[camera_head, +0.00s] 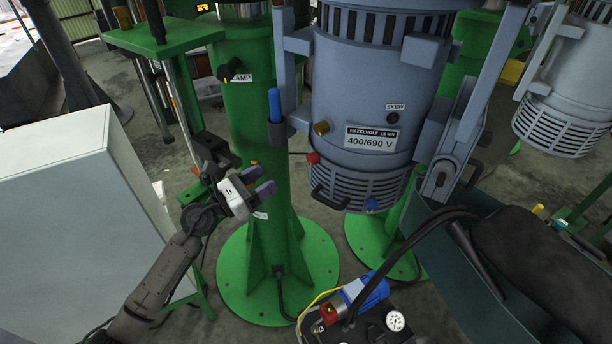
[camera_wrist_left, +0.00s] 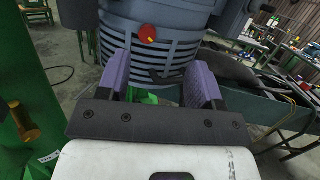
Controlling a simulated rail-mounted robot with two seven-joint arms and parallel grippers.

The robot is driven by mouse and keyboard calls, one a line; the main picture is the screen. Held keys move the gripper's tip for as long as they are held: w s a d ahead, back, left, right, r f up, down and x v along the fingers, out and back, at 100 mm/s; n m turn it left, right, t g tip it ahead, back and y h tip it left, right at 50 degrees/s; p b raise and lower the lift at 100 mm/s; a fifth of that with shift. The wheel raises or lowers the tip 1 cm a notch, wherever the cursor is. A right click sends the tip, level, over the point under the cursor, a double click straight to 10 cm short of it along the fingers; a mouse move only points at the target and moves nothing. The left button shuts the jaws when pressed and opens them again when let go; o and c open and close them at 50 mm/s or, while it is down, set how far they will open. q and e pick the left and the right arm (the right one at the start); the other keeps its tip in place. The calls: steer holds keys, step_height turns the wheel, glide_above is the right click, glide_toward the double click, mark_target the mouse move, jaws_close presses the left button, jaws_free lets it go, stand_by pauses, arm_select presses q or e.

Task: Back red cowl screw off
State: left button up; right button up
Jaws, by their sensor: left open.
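The red cowl screw (camera_head: 312,158) sits on the left side of the grey-blue motor (camera_head: 350,100), just above its slatted lower cowl (camera_head: 362,186). In the left wrist view the red screw (camera_wrist_left: 148,34) shows beyond the fingers, a little left of the middle. My left gripper (camera_head: 260,181) is open and empty, in front of the green column, left of and below the screw and apart from it. Its two purple fingers (camera_wrist_left: 158,76) are spread in the wrist view. My right gripper is not in view.
A black handle (camera_head: 330,198) juts from the cowl near the screw. The green column (camera_head: 252,130) stands behind my left gripper. A white cabinet (camera_head: 70,220) is at left.

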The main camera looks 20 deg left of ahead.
arm_select(q)
steer(key=w+a+f+m+g+b, duration=0.1)
steer(key=a+f+m+g, duration=0.1)
steer(key=m, duration=0.1)
steer(key=m+p, duration=0.1)
glide_toward(309, 161)
steer(key=shift+g, duration=0.3)
steer(key=x, duration=0.7)
steer(key=shift+r, duration=0.3)
steer(key=shift+x, duration=1.05)
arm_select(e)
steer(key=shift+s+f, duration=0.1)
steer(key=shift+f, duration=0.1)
arm_select(q)
steer(key=shift+f, duration=0.1)
steer(key=shift+a, duration=0.1)
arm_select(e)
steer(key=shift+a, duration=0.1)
arm_select(q)
steer(key=c, duration=0.8)
steer(key=shift+p, duration=0.3)
steer(key=shift+c, duration=0.6)
